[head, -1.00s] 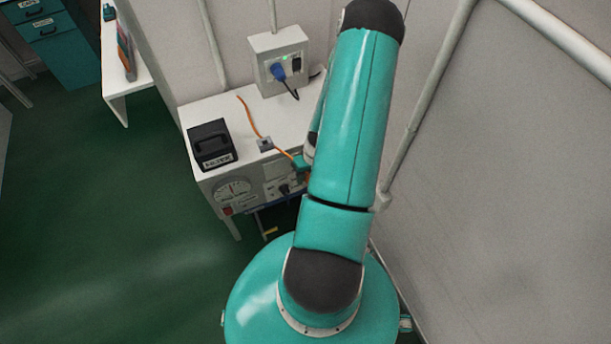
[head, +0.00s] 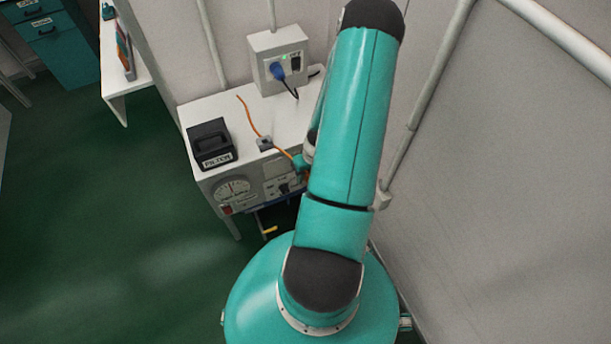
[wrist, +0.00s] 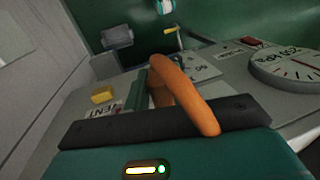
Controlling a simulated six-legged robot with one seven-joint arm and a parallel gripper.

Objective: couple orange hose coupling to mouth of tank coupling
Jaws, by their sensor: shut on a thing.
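An orange hose (head: 252,119) runs across the top of a white cabinet, through a small grey clip, to my gripper (head: 301,162) at the cabinet's front edge. In the wrist view the hose (wrist: 178,88) arches over the dark bar of my gripper (wrist: 152,96), which is shut on the hose's coupling end. The orange hose coupling itself is mostly hidden by the hose and the gripper. I cannot make out the tank coupling or its mouth, nor whether the two touch. In the head view my arm covers much of this area.
The white cabinet (head: 190,118) carries a black box marked FILTER (head: 211,145). A wall socket box (head: 280,60) stands behind. Open green floor lies left.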

